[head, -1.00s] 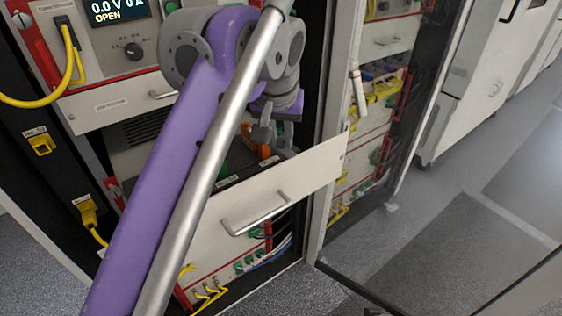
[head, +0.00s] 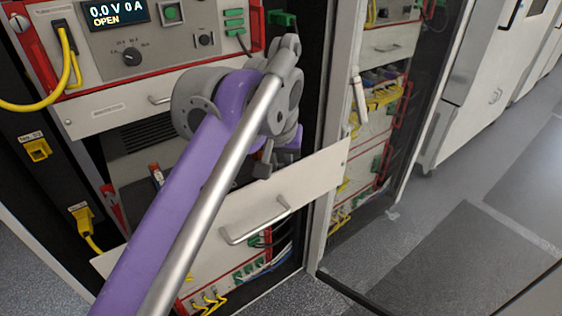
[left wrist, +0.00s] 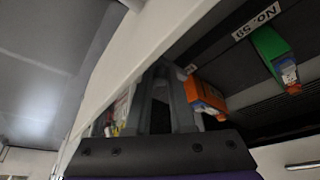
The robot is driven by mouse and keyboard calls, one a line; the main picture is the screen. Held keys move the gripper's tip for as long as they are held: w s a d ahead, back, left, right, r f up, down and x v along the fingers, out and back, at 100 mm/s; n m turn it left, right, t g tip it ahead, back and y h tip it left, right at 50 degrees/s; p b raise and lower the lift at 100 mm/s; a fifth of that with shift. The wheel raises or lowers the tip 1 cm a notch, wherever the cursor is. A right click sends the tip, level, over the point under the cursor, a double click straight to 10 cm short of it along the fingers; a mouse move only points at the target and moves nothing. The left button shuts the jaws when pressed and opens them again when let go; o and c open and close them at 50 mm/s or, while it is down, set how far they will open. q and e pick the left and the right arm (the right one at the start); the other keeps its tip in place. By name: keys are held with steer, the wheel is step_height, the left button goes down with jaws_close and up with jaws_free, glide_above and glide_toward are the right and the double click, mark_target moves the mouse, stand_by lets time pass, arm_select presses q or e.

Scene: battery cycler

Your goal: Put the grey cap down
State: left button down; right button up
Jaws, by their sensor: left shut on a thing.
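My left gripper (head: 268,160) hangs low over the open drawer, just behind the top edge of its white front panel (head: 310,180). It is shut on the grey cap (left wrist: 161,115), which shows only as a dark grey piece between the fingers in the left wrist view; the gripper (left wrist: 163,85) covers much of it. In the head view my arm and wrist hide most of the cap. I cannot tell whether the cap touches the drawer. My right gripper is not in view.
In the left wrist view an orange connector (left wrist: 205,95) sits close right of the fingers, and a green one (left wrist: 272,55) is farther right by a label. The drawer handle (head: 257,222) sticks out in front. A cycler panel with a display (head: 117,12) stands above.

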arm_select(q)
steer(key=c, duration=0.8)
jaws_free()
steer(key=shift+f, duration=0.1)
steer(key=p+v, duration=0.3)
steer(key=v, duration=1)
steer(key=shift+w, duration=0.15)
